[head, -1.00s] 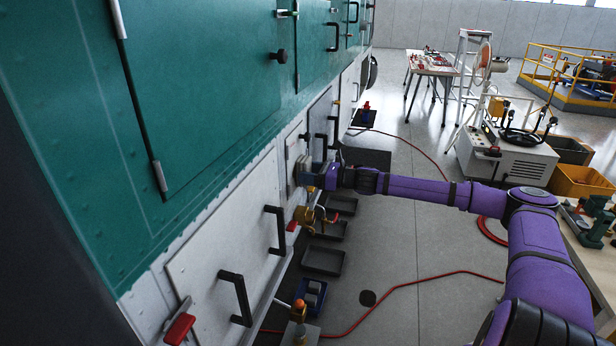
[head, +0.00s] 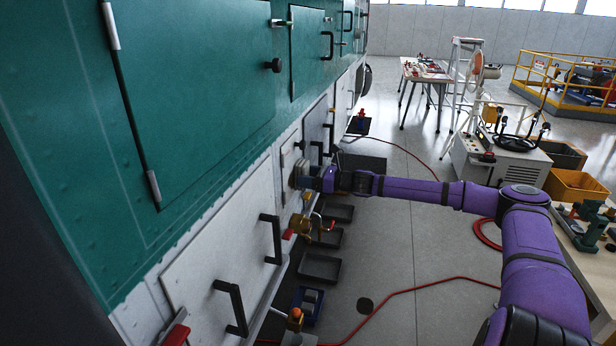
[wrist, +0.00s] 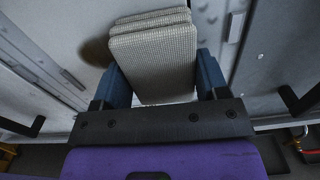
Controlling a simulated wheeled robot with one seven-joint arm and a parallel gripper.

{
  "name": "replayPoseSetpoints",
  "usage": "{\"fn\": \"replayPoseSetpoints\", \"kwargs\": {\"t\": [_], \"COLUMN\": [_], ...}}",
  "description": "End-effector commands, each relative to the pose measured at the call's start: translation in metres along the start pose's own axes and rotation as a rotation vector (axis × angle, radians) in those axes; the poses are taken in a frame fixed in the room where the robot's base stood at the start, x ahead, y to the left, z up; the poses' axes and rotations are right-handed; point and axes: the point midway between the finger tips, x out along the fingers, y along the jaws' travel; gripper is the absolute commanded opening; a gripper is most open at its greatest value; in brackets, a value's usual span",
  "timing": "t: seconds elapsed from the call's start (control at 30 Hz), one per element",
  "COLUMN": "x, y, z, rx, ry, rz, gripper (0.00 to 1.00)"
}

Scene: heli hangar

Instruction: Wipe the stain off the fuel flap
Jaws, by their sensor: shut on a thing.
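In the wrist view, my gripper (wrist: 165,85) is shut on a folded grey woven cloth (wrist: 155,60), one blue finger on each side. The cloth is up against or very near a pale panel, probably the fuel flap (wrist: 75,25); I cannot tell if they touch. A brownish dark stain (wrist: 97,50) shows on the panel just left of the cloth. In the head view, my gripper (head: 308,178) reaches the white lower side of the helicopter at a small panel (head: 288,160). The stain is not discernible there.
Black handles (head: 270,238) stick out from the white panels nearer me. A brass valve with a red lever (head: 303,225) stands just below my gripper. Dark trays (head: 320,267) and a red hose (head: 430,285) lie on the floor. Open floor lies right of the trays.

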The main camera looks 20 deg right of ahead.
Motion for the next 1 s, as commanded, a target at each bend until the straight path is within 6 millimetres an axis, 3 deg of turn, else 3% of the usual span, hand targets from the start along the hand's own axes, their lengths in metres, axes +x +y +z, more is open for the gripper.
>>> {"fn": "replayPoseSetpoints", "kwargs": {"t": [0.23,0.63,1.0], "x": [0.000,-0.001,-0.002], "y": [0.021,0.034,0.060], "z": [-0.001,-0.002,-0.003], "rx": [0.001,0.000,0.001], "ry": [-0.001,0.000,-0.001], "rz": [0.005,0.003,0.002], "gripper": [0.48,0.48,0.48]}}
